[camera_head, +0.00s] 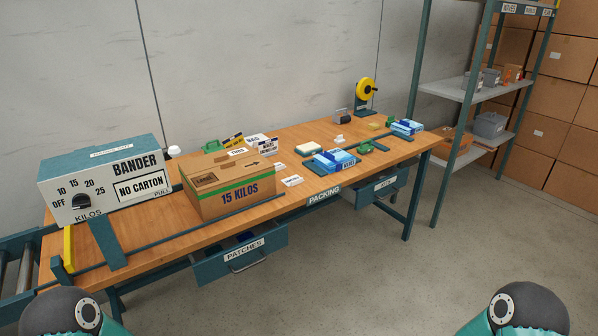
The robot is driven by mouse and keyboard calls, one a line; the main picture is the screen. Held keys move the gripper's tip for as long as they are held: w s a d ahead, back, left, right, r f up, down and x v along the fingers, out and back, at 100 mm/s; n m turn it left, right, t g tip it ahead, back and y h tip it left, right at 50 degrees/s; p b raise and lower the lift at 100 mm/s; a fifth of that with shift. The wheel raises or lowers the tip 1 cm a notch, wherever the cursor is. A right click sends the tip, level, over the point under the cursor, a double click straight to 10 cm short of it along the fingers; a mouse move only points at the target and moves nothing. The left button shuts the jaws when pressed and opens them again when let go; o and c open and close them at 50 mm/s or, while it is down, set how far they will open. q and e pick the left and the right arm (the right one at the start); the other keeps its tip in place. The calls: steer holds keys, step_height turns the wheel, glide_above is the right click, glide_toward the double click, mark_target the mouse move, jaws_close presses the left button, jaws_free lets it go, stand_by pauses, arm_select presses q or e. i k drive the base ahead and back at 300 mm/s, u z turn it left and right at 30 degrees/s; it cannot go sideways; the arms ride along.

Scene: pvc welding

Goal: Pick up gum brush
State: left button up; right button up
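I cannot make out a gum brush for sure; the small items on the wooden packing table (150,238) are too small to tell. Among them are a small white item (340,139), a green item (365,147), another green item (391,121) and a yellow block (374,126). Only parts of my two arms show, at the bottom left and bottom right corners, in front of the table. Neither gripper is in view.
A BANDER box (107,168) and a 15 KILOS carton (228,188) fill the table's left half. Blue boxes (335,159) and a yellow tape reel (367,89) are to the right. The PATCHES drawer (240,262) sticks out below. Shelving (470,91) stands right; floor in front is clear.

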mark_target(364, 150)
steer(key=z, duration=0.25)
steer(key=i, duration=0.95)
steer(key=u, duration=0.4)
